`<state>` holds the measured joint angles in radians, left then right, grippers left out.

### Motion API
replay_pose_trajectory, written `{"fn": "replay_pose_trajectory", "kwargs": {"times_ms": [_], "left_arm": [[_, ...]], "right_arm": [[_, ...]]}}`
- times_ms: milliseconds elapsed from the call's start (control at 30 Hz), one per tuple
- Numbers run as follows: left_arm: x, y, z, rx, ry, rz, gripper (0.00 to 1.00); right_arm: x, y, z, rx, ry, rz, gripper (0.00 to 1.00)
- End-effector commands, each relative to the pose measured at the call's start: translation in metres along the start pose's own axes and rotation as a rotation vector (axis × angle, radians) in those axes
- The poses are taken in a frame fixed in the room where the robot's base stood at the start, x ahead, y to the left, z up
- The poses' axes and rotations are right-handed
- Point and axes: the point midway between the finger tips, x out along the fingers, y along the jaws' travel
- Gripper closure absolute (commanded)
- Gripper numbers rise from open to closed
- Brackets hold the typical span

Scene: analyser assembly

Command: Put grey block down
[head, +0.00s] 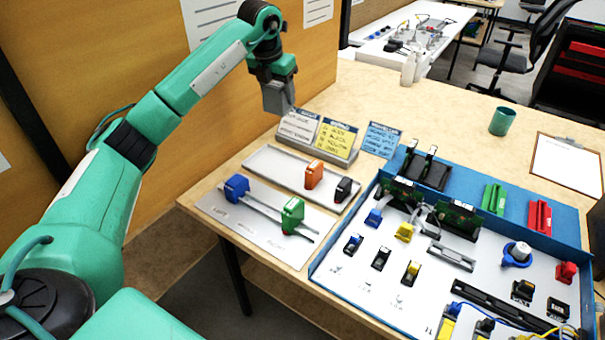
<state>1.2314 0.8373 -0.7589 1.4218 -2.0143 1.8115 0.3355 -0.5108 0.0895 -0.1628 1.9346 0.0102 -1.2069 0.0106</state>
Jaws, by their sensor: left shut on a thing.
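My left gripper (272,74) is raised above the back left of the table, behind the card stand. It points down and is shut on a grey block (278,98), which hangs clear of the tabletop. The fingertips are small and partly hidden here. A shallow grey tray (268,163) lies below and in front of the gripper, with an orange block (314,174) and a black block (343,189) at its right part. My right gripper is not in view.
A grey plate (232,216) with a blue block (236,188) and a green block (292,215) lies at the table's front left. A card stand (330,152) stands behind the tray. A blue-rimmed board (585,243) with several parts fills the right. The tray's left part is bare.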

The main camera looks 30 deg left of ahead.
Motion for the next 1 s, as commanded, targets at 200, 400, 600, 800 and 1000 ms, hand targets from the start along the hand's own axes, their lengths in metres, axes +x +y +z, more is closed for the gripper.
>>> {"fn": "replay_pose_trajectory", "kwargs": {"times_ms": [200, 400, 600, 800, 1000], "left_arm": [[0.017, 0.0, -0.005, 0.048, 0.003, -0.013, 0.67], [0.068, 0.0, -0.02, 0.046, 0.004, -0.013, 0.67], [0.117, 0.0, -0.034, 0.046, 0.004, -0.013, 0.67], [0.146, 0.0, -0.041, 0.045, 0.001, -0.013, 0.67], [0.16, 0.0, -0.045, 0.045, 0.001, -0.013, 0.67]], "right_arm": [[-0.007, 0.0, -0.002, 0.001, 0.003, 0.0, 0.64], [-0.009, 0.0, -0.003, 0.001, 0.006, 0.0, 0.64], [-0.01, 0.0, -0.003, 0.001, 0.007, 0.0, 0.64], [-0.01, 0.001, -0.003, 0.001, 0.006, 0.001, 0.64], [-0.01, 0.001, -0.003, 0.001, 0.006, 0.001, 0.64]]}}
